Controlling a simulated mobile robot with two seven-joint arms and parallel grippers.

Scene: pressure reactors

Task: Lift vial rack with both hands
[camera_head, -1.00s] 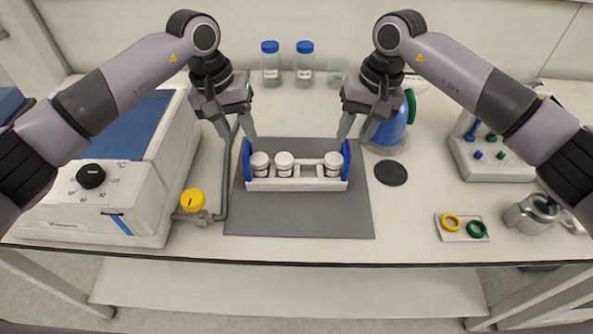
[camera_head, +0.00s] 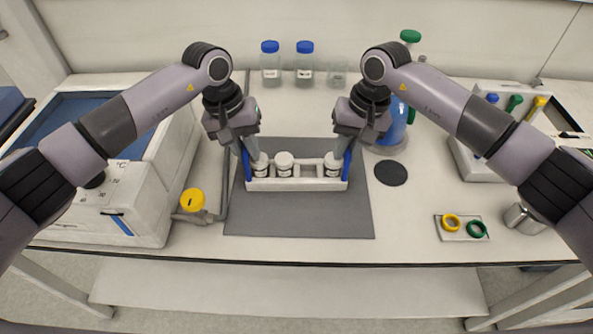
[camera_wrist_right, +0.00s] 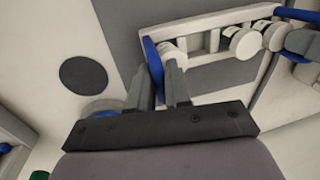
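The white vial rack (camera_head: 310,184) with blue end plates stands on the grey mat (camera_head: 300,217) and holds several white-capped vials (camera_head: 284,160). My left gripper (camera_head: 252,156) is at its left blue end plate, fingers close together around it. My right gripper (camera_head: 346,156) is at the right end plate. In the right wrist view, the right gripper's fingers (camera_wrist_right: 158,75) lie close on either side of the blue end plate (camera_wrist_right: 152,56). The left fingertips are partly hidden in the head view.
Blue-capped bottles (camera_head: 271,66) stand behind. A blue flask (camera_head: 398,125), black disc (camera_head: 391,172) and tray with coloured rings (camera_head: 461,227) are at right. The mat in front of the rack is clear.

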